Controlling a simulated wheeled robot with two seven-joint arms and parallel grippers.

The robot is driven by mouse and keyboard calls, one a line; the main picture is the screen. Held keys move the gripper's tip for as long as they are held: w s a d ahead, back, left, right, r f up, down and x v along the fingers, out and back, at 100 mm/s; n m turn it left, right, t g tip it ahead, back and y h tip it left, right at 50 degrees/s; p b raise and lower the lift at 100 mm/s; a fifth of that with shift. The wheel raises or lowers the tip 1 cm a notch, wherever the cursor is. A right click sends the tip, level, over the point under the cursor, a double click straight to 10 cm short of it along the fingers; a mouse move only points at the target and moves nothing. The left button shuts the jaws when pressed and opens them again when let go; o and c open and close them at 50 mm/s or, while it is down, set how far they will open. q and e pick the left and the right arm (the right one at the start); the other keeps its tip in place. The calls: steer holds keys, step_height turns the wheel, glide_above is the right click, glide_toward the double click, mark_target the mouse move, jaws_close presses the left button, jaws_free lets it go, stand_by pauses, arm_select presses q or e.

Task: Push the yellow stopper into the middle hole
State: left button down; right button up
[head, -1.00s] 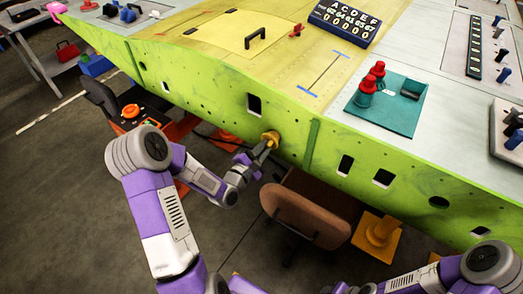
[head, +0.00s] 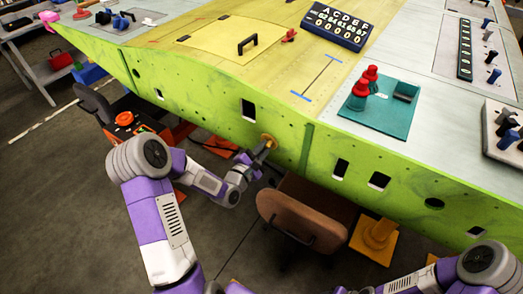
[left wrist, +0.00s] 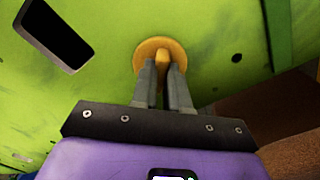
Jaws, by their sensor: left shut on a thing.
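The yellow stopper (head: 269,139) is at the green side panel (head: 205,98) of the wing, right of a rectangular opening. My left gripper (head: 262,149) is shut on it. In the left wrist view the two grey fingers (left wrist: 163,72) pinch the stopper's narrow grip, and its round yellow flange (left wrist: 147,46) faces the green panel. The flange looks against or very close to the panel; I cannot tell whether a gap is left. The hole behind it is hidden. My right gripper is out of view; only part of the right arm shows at bottom right.
A dark rectangular opening (left wrist: 55,33) and a small round hole (left wrist: 237,58) flank the stopper. A brown chair (head: 303,212) and a yellow cone (head: 377,236) stand below the panel, right of my left gripper. A teal tray (head: 380,115) with red-topped pieces lies on the wing.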

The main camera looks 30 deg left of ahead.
arm_select(q)
steer(key=c, duration=1.1)
jaws_free()
steer(key=shift+o, duration=0.2)
steer(key=s+p, duration=0.1)
steer(key=s, duration=0.6)
steer(key=shift+s+a, duration=0.25)
